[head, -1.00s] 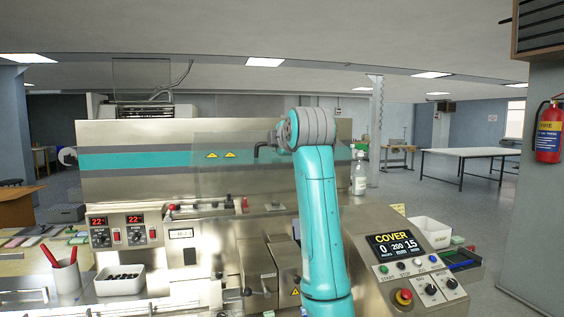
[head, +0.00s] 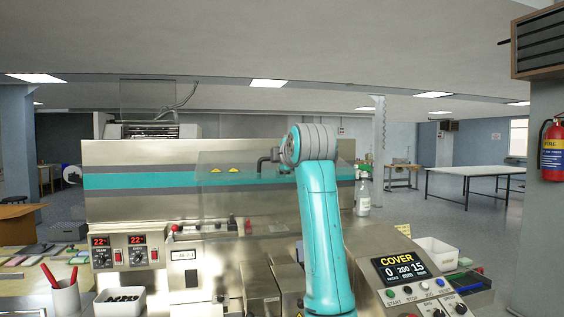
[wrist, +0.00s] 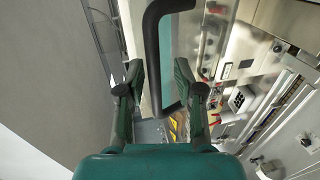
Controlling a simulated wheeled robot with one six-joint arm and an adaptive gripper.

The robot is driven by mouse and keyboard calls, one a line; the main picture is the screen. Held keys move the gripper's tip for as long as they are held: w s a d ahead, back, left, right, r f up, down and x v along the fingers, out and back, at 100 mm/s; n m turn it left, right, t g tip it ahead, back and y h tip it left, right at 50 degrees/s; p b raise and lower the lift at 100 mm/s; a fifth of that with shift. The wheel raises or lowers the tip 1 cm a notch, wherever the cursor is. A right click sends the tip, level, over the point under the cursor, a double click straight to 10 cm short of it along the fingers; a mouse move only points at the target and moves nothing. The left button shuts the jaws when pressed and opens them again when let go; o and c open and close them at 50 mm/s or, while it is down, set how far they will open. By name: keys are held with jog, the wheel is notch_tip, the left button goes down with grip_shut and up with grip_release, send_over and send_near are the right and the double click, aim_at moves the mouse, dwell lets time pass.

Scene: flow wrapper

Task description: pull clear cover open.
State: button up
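The clear cover (head: 238,184) is a see-through panel at the front of the steel wrapper, left of and behind my arm in the head view. Its black bar handle (head: 264,160) shows just left of my wrist. In the wrist view the black handle (wrist: 153,50) runs down between my fingers and bends right at the top. My gripper (wrist: 157,82) is open, with one finger on each side of the handle and gaps visible. In the head view my gripper is mostly hidden by my wrist. The cover looks down.
The control panel (head: 405,272) reads COVER and stands right of my arm. A white bottle (head: 363,197) stands behind it. A cup with red pens (head: 66,297) and a white bin (head: 120,303) are at front left. The wrapper's steel housing (head: 130,205) lies behind the cover.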

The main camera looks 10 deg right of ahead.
jog(key=v, duration=1.2)
jog(key=shift+f, duration=0.15)
